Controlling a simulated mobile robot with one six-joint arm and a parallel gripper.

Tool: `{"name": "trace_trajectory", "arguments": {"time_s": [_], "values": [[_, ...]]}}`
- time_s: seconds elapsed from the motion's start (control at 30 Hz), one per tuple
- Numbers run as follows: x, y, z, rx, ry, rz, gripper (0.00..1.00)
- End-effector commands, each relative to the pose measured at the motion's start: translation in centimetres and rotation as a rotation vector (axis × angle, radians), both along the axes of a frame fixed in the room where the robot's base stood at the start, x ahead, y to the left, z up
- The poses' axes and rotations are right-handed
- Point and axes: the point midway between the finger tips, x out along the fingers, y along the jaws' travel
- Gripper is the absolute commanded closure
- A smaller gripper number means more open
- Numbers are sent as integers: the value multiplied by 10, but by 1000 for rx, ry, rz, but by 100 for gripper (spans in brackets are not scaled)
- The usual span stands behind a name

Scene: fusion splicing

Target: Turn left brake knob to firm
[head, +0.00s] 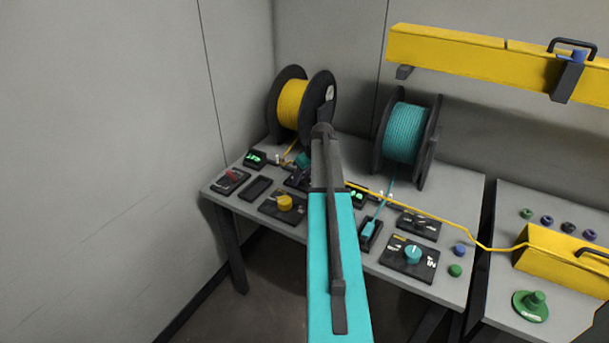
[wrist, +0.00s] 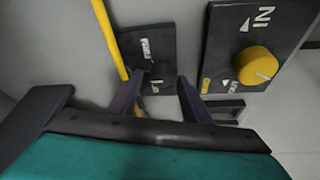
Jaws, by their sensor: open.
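The left brake knob (head: 284,202) is a yellow round knob on a dark panel at the left bench's front edge. The yellow knob (wrist: 256,66) also shows at the right of the wrist view, with a pale mark on its face and white printing on its panel. My gripper (wrist: 156,98) is open, its two dark fingers apart. They are to the left of the yellow knob in the wrist view and not around it. A smaller dark panel (wrist: 146,45) lies beyond the fingers. In the head view my arm hides most of the gripper.
A yellow spool (head: 293,104) and a teal spool (head: 404,133) stand at the back. A teal knob (head: 412,254) sits on the right panel. A yellow cable (head: 440,220) crosses the bench; a yellow strand (wrist: 108,38) is left of the fingers in the wrist view.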

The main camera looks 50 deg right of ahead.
Motion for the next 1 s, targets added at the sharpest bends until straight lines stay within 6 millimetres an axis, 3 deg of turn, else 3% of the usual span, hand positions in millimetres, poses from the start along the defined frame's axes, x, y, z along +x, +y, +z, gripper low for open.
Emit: {"name": "trace_trajectory", "arguments": {"time_s": [0.17, 0.4, 0.43, 0.47, 0.53, 1.0], "values": [[0, 0, 0, 0, 0, 0, 56], [0, 1, 0, 0, 0, 1, 96], [8, -29, 0, 0, 0, -2, 96], [3, -15, 0, 0, 0, 1, 96], [1, -7, 1, -5, -2, -1, 96], [0, 1, 0, -7, 0, -117, 96]]}}
